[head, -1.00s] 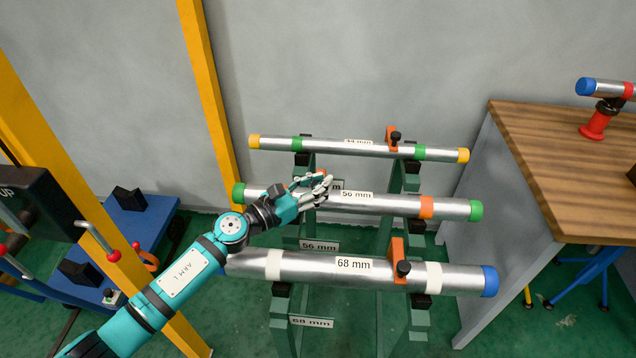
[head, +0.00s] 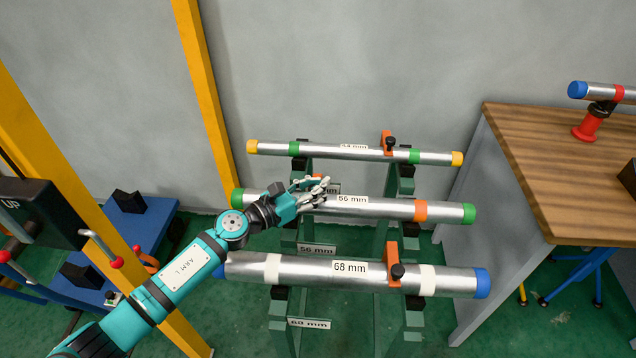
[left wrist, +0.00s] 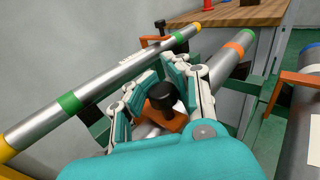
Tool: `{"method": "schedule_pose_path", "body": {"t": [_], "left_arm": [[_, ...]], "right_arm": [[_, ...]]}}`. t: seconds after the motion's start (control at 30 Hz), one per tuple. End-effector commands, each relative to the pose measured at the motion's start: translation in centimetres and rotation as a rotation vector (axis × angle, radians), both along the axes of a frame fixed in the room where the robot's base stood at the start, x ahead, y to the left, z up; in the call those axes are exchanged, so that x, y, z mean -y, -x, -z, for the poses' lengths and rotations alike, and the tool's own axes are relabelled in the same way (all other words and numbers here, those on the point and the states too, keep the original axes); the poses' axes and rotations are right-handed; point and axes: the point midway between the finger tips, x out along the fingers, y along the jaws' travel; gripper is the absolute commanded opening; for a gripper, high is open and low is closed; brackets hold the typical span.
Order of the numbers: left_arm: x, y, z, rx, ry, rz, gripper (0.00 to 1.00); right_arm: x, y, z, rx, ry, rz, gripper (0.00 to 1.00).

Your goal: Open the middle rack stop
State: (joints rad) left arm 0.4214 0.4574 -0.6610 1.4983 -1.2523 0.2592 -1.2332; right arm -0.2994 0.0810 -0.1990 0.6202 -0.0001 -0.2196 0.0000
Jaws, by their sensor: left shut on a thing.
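The middle rack holds a steel 56 mm pipe (head: 385,207) with green end caps and an orange band near its right end. My left gripper (head: 316,190) is at the left part of this pipe. In the left wrist view, the middle rack stop (left wrist: 161,117), an orange piece with a black knob, lies between the fingers of my left gripper (left wrist: 170,95), which is shut on it. In the head view the fingers mostly hide the stop. How far the stop is turned cannot be told. My right gripper is not in view.
The 44 mm pipe (head: 340,151) lies behind and the 68 mm pipe (head: 320,271) in front, each with an upright orange stop (head: 388,143), (head: 394,262). A wooden-topped bench (head: 560,160) stands at right. A yellow post (head: 203,100) rises behind my left arm.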

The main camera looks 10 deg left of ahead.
Motion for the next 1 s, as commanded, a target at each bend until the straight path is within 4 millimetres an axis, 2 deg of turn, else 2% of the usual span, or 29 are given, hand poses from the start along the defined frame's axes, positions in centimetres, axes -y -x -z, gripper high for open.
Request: {"method": "schedule_pose_path", "body": {"t": [0.03,0.23,0.4,0.5,0.6,0.73,1.0], "left_arm": [[-0.6,-0.6,-1.0,-0.008,-0.002,-0.014,0.00],[-0.7,-1.9,-2.3,-0.090,-0.003,-0.017,0.00],[-0.8,-3.7,-3.4,-0.203,-0.002,-0.021,0.00],[-0.9,-4.8,-3.6,-0.276,-0.001,-0.022,0.00],[-1.0,-5.9,-3.5,-0.344,0.000,-0.025,0.00],[-0.9,-7.0,-3.2,-0.414,0.001,-0.024,0.00],[-0.9,-8.3,-3.1,-0.407,0.001,-0.024,0.00]], "right_arm": [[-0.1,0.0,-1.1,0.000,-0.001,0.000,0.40],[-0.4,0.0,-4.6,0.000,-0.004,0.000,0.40],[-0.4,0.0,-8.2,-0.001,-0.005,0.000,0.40],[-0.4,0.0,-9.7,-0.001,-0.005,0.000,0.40],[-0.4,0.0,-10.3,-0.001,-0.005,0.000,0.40],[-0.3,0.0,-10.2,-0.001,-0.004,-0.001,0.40],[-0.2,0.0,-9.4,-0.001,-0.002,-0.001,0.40]]}}
